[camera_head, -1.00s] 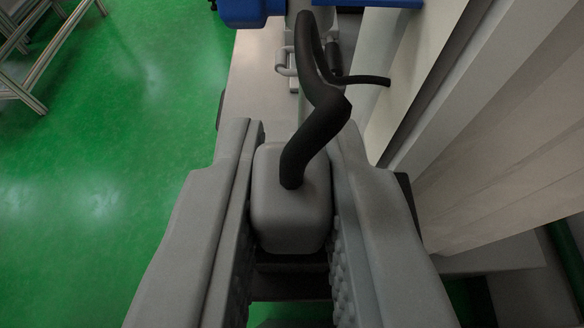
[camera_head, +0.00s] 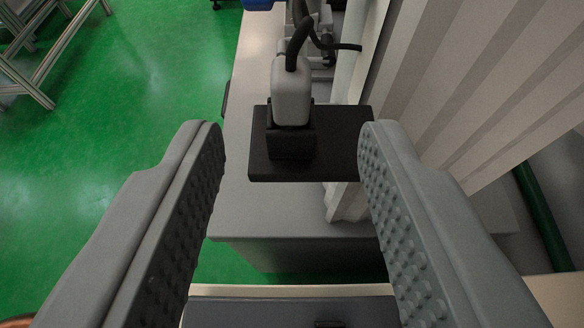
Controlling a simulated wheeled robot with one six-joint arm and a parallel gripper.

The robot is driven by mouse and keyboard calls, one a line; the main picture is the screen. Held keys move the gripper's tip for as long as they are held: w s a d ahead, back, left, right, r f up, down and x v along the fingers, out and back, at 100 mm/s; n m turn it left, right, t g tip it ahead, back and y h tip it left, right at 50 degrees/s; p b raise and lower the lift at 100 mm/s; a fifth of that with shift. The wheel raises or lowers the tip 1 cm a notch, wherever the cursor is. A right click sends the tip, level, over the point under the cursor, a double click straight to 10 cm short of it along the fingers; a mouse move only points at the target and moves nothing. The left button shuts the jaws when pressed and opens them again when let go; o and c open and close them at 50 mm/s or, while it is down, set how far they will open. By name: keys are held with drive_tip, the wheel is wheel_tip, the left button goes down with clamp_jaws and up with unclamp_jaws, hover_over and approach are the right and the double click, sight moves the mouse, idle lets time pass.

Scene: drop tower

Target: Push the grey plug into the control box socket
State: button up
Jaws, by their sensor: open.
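The grey plug (camera_head: 291,92) stands upright with its lower end at a black socket block (camera_head: 292,145) on a dark plate (camera_head: 345,140). A black cable (camera_head: 298,42) rises from the plug's top and bends to the back. Its lower end is hidden in the block, so I cannot tell how deep it sits. My gripper (camera_head: 290,135) is open and empty. Its two studded fingers stand wide apart, left and right of the plug and nearer to the camera, touching neither plug nor plate.
A pale box surface (camera_head: 260,215) lies below the plate. A ribbed pale wall (camera_head: 470,90) rises close on the right. Metal fittings (camera_head: 322,50) stand behind the plug. Green floor (camera_head: 120,110) is open on the left, with a metal frame (camera_head: 30,65) at the far left.

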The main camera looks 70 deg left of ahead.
drive_tip(key=v, duration=1)
drive_tip(key=shift+d, duration=0.2)
drive_tip(key=shift+s+r, duration=0.1)
drive_tip(key=shift+r, duration=0.05)
drive_tip(key=s+d+r+m+t+h, duration=0.2)
drive_tip(key=s+m+t+h, duration=0.4)
drive_tip(key=s, duration=0.8)
drive_tip(key=s+d+r+m+t+h, duration=0.3)
drive_tip(key=s+m+t+h, duration=0.3)
drive_tip(key=s, duration=0.9)
drive_tip(key=shift+r+m+t+h, duration=0.25)
drive_tip(key=shift+m+t+h, duration=0.15)
drive_tip(key=shift+m, duration=0.6)
drive_tip(key=shift+d, duration=0.15)
